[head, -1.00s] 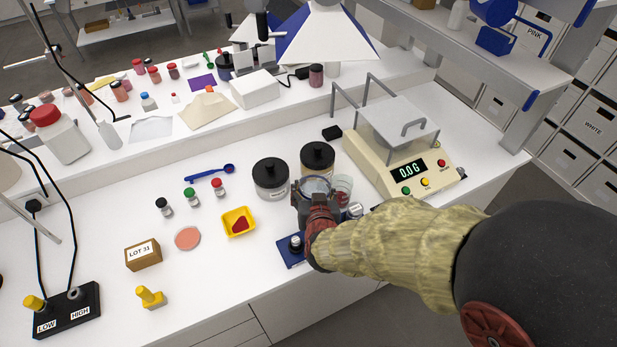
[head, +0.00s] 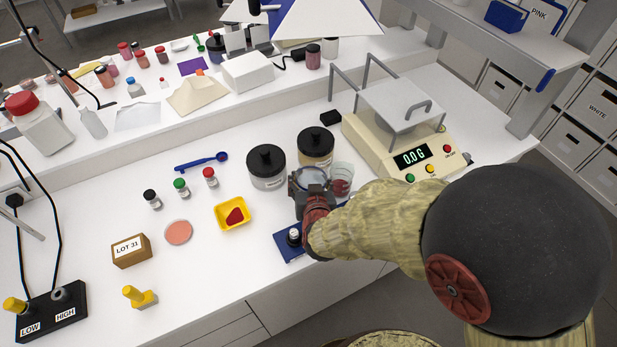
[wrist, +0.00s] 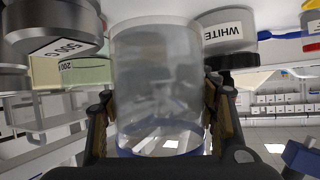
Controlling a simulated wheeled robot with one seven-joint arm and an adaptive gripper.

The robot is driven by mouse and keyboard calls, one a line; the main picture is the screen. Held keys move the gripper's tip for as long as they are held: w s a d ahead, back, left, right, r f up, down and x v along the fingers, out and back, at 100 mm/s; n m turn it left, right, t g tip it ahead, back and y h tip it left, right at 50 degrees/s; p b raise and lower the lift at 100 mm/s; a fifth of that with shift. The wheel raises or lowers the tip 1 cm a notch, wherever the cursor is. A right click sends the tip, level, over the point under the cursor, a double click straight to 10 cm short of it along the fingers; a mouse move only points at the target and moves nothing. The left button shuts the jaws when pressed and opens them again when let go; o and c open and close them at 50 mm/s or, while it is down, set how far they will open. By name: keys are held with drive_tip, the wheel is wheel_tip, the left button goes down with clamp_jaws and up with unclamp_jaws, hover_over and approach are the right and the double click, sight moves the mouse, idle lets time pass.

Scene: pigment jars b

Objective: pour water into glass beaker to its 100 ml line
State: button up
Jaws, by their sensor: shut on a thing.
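My gripper (head: 311,198) is shut on a clear cylindrical vessel (head: 311,179), held over the front part of the bench. In the wrist view the vessel (wrist: 158,75) fills the middle between the fingers, with a bluish band at its lower edge in the picture. Its contents are hard to make out. Reddish colour shows in or through the beaker. Its 100 ml line and any water level cannot be read.
Black-lidded white (head: 266,168) and tan (head: 316,148) jars stand just behind my gripper. The balance (head: 403,150), reading 0.0 G, is to the right. A blue block (head: 287,249) lies in front, a yellow tray (head: 233,205) to the left.

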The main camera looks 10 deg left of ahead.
drive_tip(key=shift+w+d+f+m+g+y+b, duration=0.1)
drive_tip(key=shift+f+m+g+y+b, duration=0.15)
drive_tip(key=shift+f+b, duration=0.7)
drive_tip(key=shift+w+d+f+m+g+y+b, duration=0.15)
drive_tip(key=shift+f+m+g+b, duration=0.1)
drive_tip(key=shift+f+b, duration=0.7)
drive_tip(key=shift+r+b, duration=0.45)
drive_tip(key=shift+b, duration=0.05)
drive_tip(key=shift+w+m+g+y+b, duration=0.1)
drive_tip(key=shift+m+g+y+b, duration=0.2)
drive_tip(key=shift+b, duration=0.05)
drive_tip(key=shift+r+g+b, duration=0.15)
drive_tip(key=shift+g+b, duration=0.15)
drive_tip(key=shift+b, duration=0.45)
drive_tip(key=shift+w+d+r+m+g+y+b, duration=0.2)
drive_tip(key=shift+d+r+m+g+y+b, duration=0.15)
drive_tip(key=shift+b, duration=0.4)
drive_tip(key=shift+r+p, duration=0.15)
drive_tip(key=shift+p, duration=0.9)
drive_tip(key=shift+r+m+g+y+p, duration=0.25)
drive_tip(key=shift+m+g+p, duration=0.15)
drive_tip(key=shift+p, duration=3.05)
drive_tip(key=shift+s+a+r+m+g+y+p, duration=0.15)
drive_tip(key=shift+r+m+g+y+p, duration=0.2)
drive_tip(key=shift+p, duration=2.55)
